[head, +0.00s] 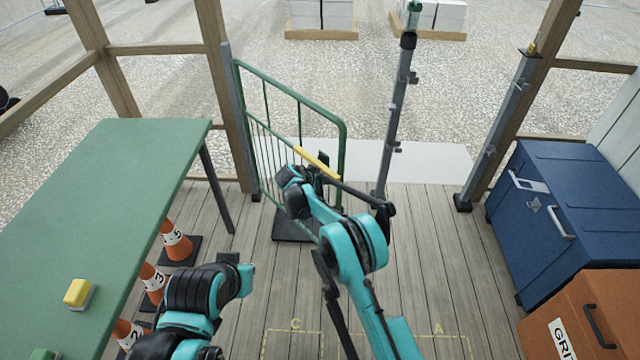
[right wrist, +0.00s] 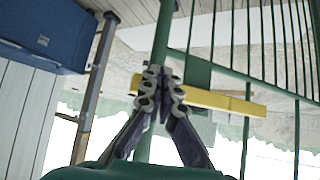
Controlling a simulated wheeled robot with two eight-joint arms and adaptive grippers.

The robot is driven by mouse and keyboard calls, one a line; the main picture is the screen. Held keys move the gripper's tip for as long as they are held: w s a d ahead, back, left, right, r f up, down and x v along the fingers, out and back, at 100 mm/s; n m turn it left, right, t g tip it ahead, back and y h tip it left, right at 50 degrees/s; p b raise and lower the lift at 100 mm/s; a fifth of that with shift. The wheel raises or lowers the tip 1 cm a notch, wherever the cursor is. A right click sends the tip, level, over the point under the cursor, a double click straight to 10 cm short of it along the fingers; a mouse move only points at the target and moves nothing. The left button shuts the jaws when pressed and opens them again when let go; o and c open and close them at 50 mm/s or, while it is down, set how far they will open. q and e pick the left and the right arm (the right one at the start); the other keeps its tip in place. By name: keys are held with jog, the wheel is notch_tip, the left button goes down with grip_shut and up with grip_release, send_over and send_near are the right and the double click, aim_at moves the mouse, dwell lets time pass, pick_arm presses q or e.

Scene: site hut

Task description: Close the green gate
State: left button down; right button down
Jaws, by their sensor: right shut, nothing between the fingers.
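The green gate (head: 292,110) hangs from a grey post (head: 236,120) on its left. It stands swung open, its free edge (head: 342,150) apart from the grey latch post (head: 396,110). A yellow bar (head: 317,162) sits on the gate; it also shows in the right wrist view (right wrist: 215,100). My right gripper (right wrist: 160,75) is shut and empty, its fingertips at a green upright of the gate; whether they touch it I cannot tell. In the head view my right arm hides part of the gate's lower portion. My left gripper (head: 240,272) is low near the green table; its fingers are unclear.
A green table (head: 110,190) with a yellow-topped block (head: 79,293) stands left, orange cones (head: 174,240) beside it. A blue chest (head: 560,200) and an orange box (head: 590,310) stand right. Plank floor is clear between the latch post and the chest.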

aim_at(338, 175)
jog(key=w+d, duration=0.1)
jog(key=w+d+f+b, duration=0.1)
jog(key=w, duration=0.1)
jog(key=shift+w+d+f, duration=0.15)
jog(key=shift+w+d+b, duration=0.3)
jog(key=shift+w+b, duration=0.05)
jog(key=shift+w, duration=0.2)
jog(key=shift+r, duration=0.2)
